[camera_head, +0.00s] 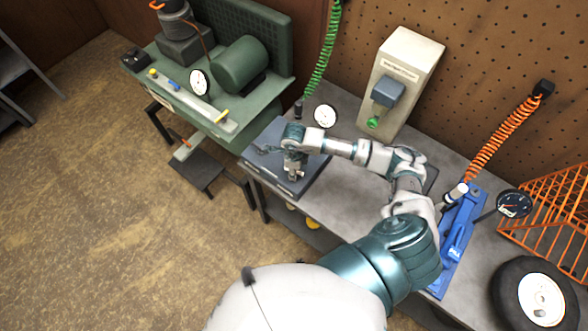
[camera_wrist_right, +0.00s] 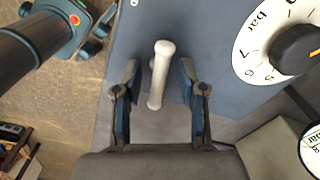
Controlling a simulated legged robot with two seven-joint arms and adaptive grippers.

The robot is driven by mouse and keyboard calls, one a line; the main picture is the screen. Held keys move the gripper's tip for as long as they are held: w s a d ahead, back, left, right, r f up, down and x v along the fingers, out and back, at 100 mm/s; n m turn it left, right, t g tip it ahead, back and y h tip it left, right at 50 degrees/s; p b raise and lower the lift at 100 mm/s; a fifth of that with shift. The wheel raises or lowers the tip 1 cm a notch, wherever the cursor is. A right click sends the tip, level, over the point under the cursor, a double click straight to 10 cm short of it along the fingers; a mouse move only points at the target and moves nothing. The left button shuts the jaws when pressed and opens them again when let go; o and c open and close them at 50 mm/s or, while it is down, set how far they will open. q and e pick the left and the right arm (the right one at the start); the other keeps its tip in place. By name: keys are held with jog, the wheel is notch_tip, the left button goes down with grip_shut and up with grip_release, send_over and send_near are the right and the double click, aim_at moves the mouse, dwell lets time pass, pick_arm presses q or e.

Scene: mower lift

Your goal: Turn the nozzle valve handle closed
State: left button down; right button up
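The nozzle valve handle, a pale rounded lever (camera_wrist_right: 160,78), shows in the middle of the right wrist view. It stands out in front of a blue-grey panel (camera_wrist_right: 205,30). My right gripper (camera_wrist_right: 159,70) is open, with one finger on each side of the lever and a visible gap on both sides. In the head view my right gripper (camera_head: 293,174) is over the dark blue-grey unit (camera_head: 262,152) on the bench, and the lever cannot be made out there. My left gripper is not in view.
A white bar dial with a black knob (camera_wrist_right: 297,48) is close to the right finger. A white gauge (camera_head: 325,116) stands behind my arm. A grey cabinet (camera_head: 408,65), a blue tool (camera_head: 458,240), a wheel (camera_head: 540,298) and an orange rack (camera_head: 555,225) line the bench.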

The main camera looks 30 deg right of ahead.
grip_shut()
jog(key=shift+w+r, duration=0.1)
jog(key=shift+r, duration=0.05)
dwell(0.9)
jog(key=shift+o, duration=1.2)
grip_release()
notch_tip(320, 180, up, 12)
jog(key=shift+d, duration=0.1)
